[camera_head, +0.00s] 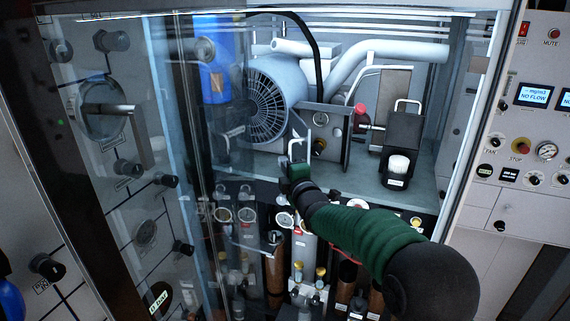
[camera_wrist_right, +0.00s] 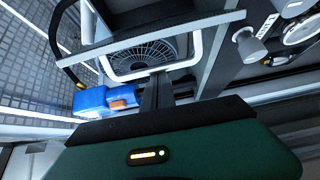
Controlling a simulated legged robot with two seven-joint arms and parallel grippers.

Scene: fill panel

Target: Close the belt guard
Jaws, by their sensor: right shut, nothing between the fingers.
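A large grey round housing with a dark fan-like grille (camera_head: 268,106) sits inside the open cabinet. Just right of it stands a grey plate (camera_head: 326,124), which may be the belt guard; I cannot tell for sure. A pale loop handle (camera_head: 297,143) shows at the plate's left edge, just above my right gripper (camera_head: 294,166). In the right wrist view the handle (camera_wrist_right: 196,52) frames the grille (camera_wrist_right: 143,56), and my dark fingers (camera_wrist_right: 156,88) are shut and empty beside its lower bar. Whether they touch it is unclear. My left gripper is not in view.
A transparent door (camera_head: 140,150) stands along the cabinet's left side. A black box (camera_head: 404,132) with a pale handle and a red-capped bottle (camera_head: 360,115) are right of the plate. Gauges and tubes fill the lower front. A control panel (camera_head: 535,130) is at far right.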

